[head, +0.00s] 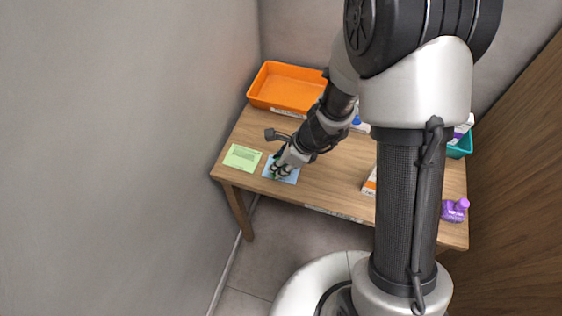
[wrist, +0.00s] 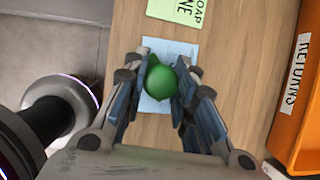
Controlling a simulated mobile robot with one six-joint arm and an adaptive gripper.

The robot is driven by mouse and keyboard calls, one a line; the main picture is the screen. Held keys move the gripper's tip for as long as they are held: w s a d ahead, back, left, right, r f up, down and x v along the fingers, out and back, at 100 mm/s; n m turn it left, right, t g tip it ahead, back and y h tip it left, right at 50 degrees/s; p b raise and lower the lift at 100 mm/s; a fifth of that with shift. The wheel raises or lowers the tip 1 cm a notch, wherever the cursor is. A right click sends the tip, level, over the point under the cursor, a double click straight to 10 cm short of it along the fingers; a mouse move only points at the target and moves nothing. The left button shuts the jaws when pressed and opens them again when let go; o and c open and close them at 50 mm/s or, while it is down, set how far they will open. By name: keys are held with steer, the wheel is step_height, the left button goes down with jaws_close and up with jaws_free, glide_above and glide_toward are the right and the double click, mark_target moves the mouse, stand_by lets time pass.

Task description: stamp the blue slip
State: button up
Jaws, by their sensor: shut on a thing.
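The blue slip (head: 269,170) lies flat on the wooden counter, partly hidden under my gripper. It also shows in the wrist view (wrist: 149,104), below the held thing. My gripper (head: 280,171) is over the slip. In the wrist view my gripper (wrist: 161,82) is shut on a stamp with a round green knob (wrist: 161,83). The stamp's lower end is hidden beneath the knob, so I cannot tell whether it touches the slip.
A green slip (head: 242,158) lies left of the blue one. An orange tray (head: 262,84), marked RETURNS in the wrist view, stands at the back left. A purple bottle (head: 454,211), a white and orange box (head: 369,184) and a teal container (head: 461,148) are at the right.

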stand_by(0.4)
step_height(320, 180, up, 7)
steer(key=p, duration=0.6)
stand_by(0.8)
